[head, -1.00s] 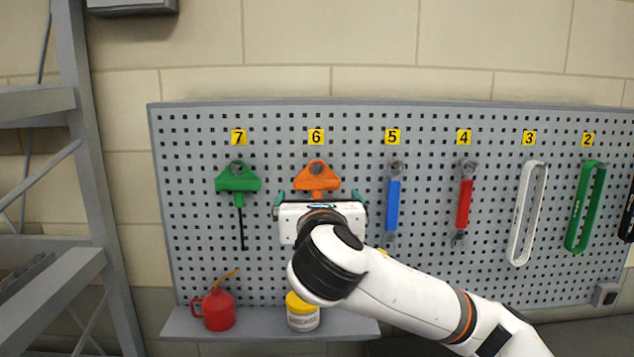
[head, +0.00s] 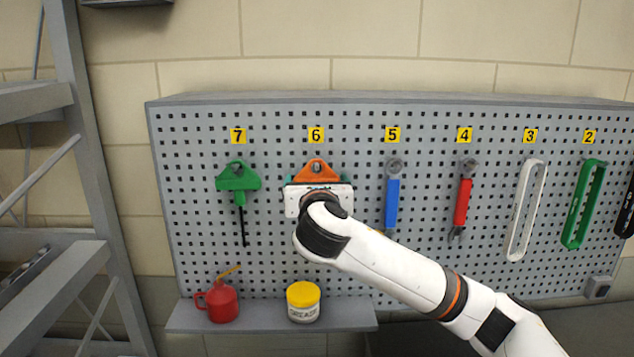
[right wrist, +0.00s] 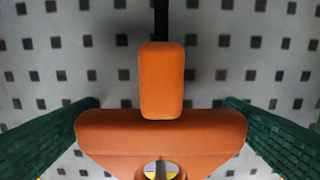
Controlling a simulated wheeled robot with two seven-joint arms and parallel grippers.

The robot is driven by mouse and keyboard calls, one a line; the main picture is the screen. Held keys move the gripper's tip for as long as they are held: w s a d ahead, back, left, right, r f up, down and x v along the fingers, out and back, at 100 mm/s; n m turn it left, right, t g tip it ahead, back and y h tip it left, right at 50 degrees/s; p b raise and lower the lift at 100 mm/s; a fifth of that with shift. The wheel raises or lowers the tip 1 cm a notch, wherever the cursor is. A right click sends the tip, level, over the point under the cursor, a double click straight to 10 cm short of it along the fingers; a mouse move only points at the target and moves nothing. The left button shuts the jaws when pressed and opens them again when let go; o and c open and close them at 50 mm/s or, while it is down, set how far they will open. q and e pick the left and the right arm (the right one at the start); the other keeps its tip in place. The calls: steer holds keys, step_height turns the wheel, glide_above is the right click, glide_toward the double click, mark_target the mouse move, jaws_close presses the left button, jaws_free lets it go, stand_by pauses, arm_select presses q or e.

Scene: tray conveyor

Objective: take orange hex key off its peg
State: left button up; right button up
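The orange hex key (head: 317,167) hangs under label 6 on the pegboard, its handle at the top. My right gripper (head: 318,181) is right in front of it, one teal finger on each side of the handle. In the right wrist view, the orange handle (right wrist: 160,130) lies between the two dark green fingers, which look open around it. I cannot tell whether the finger pads touch it. The black shank runs up from the handle in that view; in the head view my gripper and wrist hide it. My left gripper is not in view.
On the pegboard (head: 280,262) hang a green hex key (head: 238,179) to the left, and a blue tool (head: 392,205) and a red tool (head: 463,200) to the right. A red oil can (head: 221,304) and a yellow-lidded jar (head: 303,303) stand on the shelf (head: 350,317) below.

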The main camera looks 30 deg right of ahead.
steer(key=c, duration=0.6)
steer(key=shift+s+a+r, duration=0.1)
steer(key=shift+c, duration=0.2)
steer(key=shift+s+r, duration=0.1)
steer(key=shift+r, duration=0.15)
steer(key=shift+s+a, duration=0.1)
steer(key=shift+s, duration=0.1)
steer(key=shift+s+a+r, duration=0.1)
steer(key=shift+s+a, duration=0.05)
steer(key=shift+s, duration=0.2)
steer(key=shift+s+a, duration=0.1)
steer(key=shift+s+a+r, duration=0.2)
steer(key=shift+s+r, duration=0.15)
steer(key=shift+s, duration=0.05)
steer(key=shift+s, duration=0.1)
